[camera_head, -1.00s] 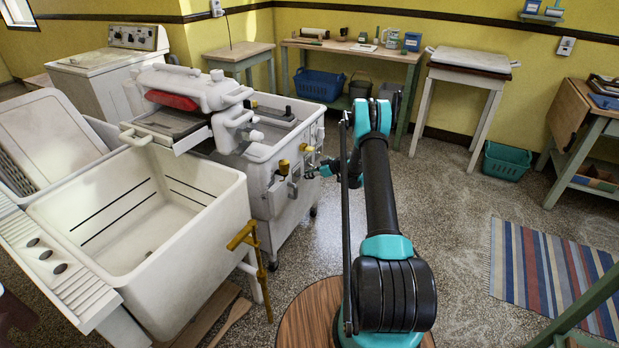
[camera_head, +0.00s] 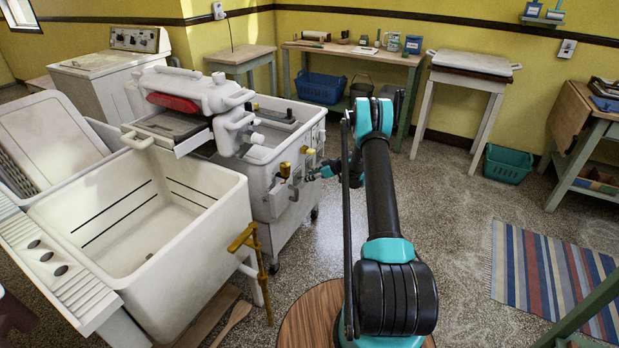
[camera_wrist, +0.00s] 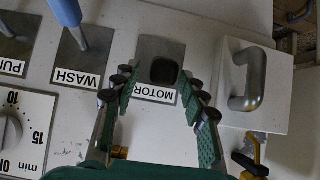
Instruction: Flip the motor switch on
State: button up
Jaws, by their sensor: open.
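The motor switch (camera_wrist: 164,71) is a dark knob on a metal plate (camera_wrist: 148,48) in the wrist view. An upside-down MOTOR label (camera_wrist: 154,93) is beside the plate. My gripper (camera_wrist: 161,90) is open, with one finger on each side of the switch and label in the picture. Whether its fingertips touch the panel I cannot tell. In the head view, my gripper (camera_head: 308,178) is small and close to the side of the white wringer washer (camera_head: 268,190). The switch itself is too small to make out there.
A WASH lever (camera_wrist: 70,15) is left of the motor plate, with a timer dial (camera_wrist: 10,128) below. A grey handle (camera_wrist: 250,80) on a white block stands close on the right. A white tub (camera_head: 150,215) with a brass tap (camera_head: 243,237) stands in front of the washer.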

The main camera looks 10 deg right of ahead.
jog(key=v, duration=1.1)
jog(key=shift+d+r, duration=0.1)
jog(key=shift+r, duration=0.05)
jog(key=shift+s, duration=0.1)
jog(key=s+a+r+m+g+h, duration=0.1)
jog(key=s+a+r+m+h, duration=0.15)
jog(key=s+r, duration=0.65)
jog(key=s+a+r+m+g+h, duration=0.1)
jog(key=s+a+r+m+h, duration=0.2)
jog(key=s+r, duration=0.65)
jog(key=s+f+m+h, duration=0.1)
jog(key=s+m, duration=0.1)
jog(key=s, duration=1.3)
jog(key=s+d+f+m+h, duration=0.1)
jog(key=s+m+h, duration=0.1)
jog(key=s, duration=1.4)
jog(key=shift+m, duration=0.65)
